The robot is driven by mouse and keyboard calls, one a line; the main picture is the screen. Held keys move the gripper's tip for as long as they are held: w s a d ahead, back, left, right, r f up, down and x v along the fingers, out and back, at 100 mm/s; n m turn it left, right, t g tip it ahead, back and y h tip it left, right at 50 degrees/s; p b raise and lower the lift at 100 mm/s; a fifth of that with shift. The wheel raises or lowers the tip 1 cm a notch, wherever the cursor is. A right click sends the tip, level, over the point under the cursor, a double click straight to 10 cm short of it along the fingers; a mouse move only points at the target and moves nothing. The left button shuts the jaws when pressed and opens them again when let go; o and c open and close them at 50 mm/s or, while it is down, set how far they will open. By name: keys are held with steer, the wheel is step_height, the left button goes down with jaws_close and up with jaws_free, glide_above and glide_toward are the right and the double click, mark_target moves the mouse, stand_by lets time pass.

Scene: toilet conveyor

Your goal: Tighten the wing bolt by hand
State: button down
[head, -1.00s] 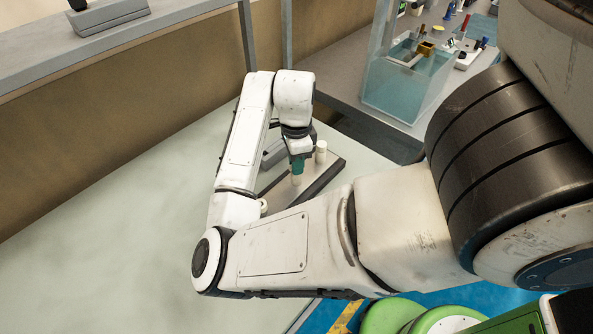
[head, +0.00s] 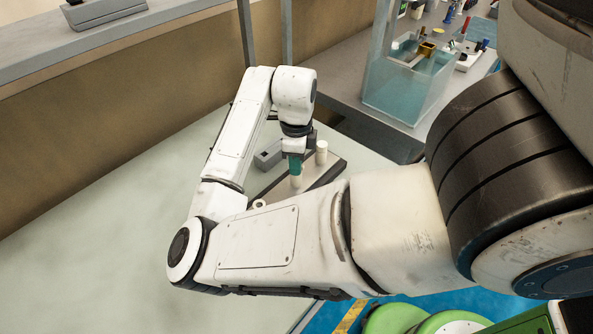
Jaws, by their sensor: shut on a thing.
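My gripper (head: 295,163) points down over a dark flat fixture plate on the pale table. It is shut on a small teal part (head: 295,166), which I take to be the wing bolt. The teal part sits at the top of a white cylindrical post (head: 296,181) on the fixture plate (head: 322,172). The fingertips and the bolt's wings are too small to make out. A second white post (head: 321,153) stands just to the right of my gripper.
A grey block (head: 268,154) lies behind and left of the posts. A small white ring-like part (head: 259,204) shows beside my forearm. A clear bin (head: 408,85) stands on the grey bench at the back right. The table's left side (head: 90,240) is clear.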

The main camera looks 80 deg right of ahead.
steer(key=shift+f+m+b, duration=0.1)
steer(key=shift+m+b, duration=0.5)
steer(key=shift+m, duration=0.4)
steer(key=shift+m+b, duration=0.6)
steer(key=shift+m, duration=0.7)
steer(key=shift+m+b, duration=0.45)
steer(key=shift+m, duration=0.25)
steer(key=c, duration=1.3)
jaws_free()
